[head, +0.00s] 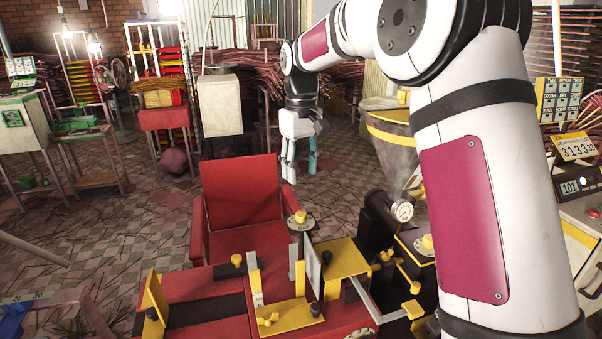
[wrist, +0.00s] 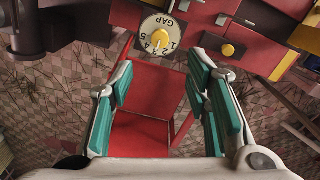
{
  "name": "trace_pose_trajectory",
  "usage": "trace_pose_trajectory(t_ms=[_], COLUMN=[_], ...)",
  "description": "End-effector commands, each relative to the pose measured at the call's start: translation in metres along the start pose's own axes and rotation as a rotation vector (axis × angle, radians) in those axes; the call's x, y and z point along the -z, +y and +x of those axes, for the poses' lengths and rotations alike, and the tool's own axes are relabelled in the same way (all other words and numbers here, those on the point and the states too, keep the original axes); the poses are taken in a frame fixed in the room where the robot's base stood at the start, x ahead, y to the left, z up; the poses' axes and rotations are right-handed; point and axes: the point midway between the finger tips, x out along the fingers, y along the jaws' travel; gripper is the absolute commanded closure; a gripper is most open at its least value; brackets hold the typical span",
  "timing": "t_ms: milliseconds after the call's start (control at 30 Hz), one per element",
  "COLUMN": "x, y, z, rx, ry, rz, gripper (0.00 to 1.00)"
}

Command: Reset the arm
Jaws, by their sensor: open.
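My gripper (head: 300,165) hangs fingers-down from my raised arm in the head view, above and behind the red machine's right part. A dial marked GAP (wrist: 160,38) with a yellow knob is just beyond the fingertips in the wrist view. The dial also shows in the head view (head: 300,221).
A red and yellow machine bench (head: 215,318) with yellow knobs fills the front. A metal hopper (head: 395,150) and a pressure gauge (head: 403,211) stand to the right. A red stand (head: 165,120) and a green-topped table (head: 85,132) are at the left. Tiled floor is open between them.

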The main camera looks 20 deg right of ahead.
Motion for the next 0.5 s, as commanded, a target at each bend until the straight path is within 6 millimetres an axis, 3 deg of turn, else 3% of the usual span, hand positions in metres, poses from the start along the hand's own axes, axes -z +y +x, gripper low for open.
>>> trace_pose_trajectory(t_ms=[267,367,500], x=[-0.005,-0.021,-0.061], y=[-0.003,-0.009,-0.024], z=[-0.006,-0.021,-0.048], rx=[-0.007,-0.023,-0.055], ry=[0.007,0.023,0.062], rz=[0.002,0.012,0.040], gripper=[0.56,0.56,0.56])
